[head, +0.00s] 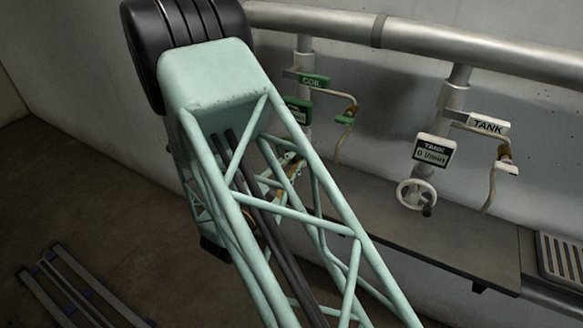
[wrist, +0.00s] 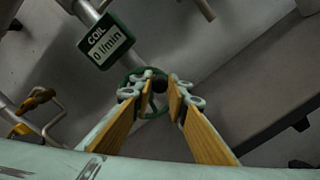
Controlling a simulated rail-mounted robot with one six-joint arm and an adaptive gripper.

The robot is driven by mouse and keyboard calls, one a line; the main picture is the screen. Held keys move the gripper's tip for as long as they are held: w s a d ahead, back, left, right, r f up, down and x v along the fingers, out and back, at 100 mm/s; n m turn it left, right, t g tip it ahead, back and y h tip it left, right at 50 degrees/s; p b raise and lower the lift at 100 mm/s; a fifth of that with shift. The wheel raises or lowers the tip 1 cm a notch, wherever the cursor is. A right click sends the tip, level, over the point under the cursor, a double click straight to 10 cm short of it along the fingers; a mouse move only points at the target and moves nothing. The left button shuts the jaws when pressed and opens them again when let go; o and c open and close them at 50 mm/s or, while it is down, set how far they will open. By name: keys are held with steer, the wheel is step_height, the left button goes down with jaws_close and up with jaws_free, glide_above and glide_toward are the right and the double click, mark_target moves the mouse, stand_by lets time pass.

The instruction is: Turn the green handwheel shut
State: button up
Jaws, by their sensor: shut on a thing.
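The green handwheel (wrist: 153,115) shows in the wrist view below the COIL display, partly hidden behind my gripper's fingers. My gripper (wrist: 161,88) has its two wooden-looking fingers on either side of the wheel's dark knob and is shut on it. The green-framed COIL display (wrist: 106,42) reads 0 l/min. In the head view my arm covers the handwheel; the COIL display (head: 298,109) and green COIL tag (head: 313,81) show beside it.
To the right in the head view is a white TANK handwheel (head: 416,194) under a TANK display (head: 434,152) reading 0 l/min. A thick pipe (head: 420,37) runs above. A grey ledge (head: 440,245) lies below, and a grating (head: 562,256) is at far right.

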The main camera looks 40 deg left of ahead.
steer(key=shift+f+m+b, duration=0.35)
steer(key=shift+m+b, duration=0.55)
steer(key=shift+b, duration=0.2)
steer(key=shift+f+m+b, duration=0.4)
steer(key=shift+m+b, duration=0.5)
steer(key=shift+b, duration=0.15)
steer(key=shift+f+m+b, duration=0.35)
steer(key=shift+m+b, duration=0.55)
steer(key=shift+b, duration=0.2)
steer(key=o, duration=0.8)
steer(key=shift+o, duration=0.2)
steer(key=shift+s, duration=0.1)
steer(key=s+d, duration=0.1)
steer(key=s, duration=1)
steer(key=shift+s+d, duration=0.2)
steer(key=shift+s, duration=0.2)
steer(key=shift+w+d, duration=0.1)
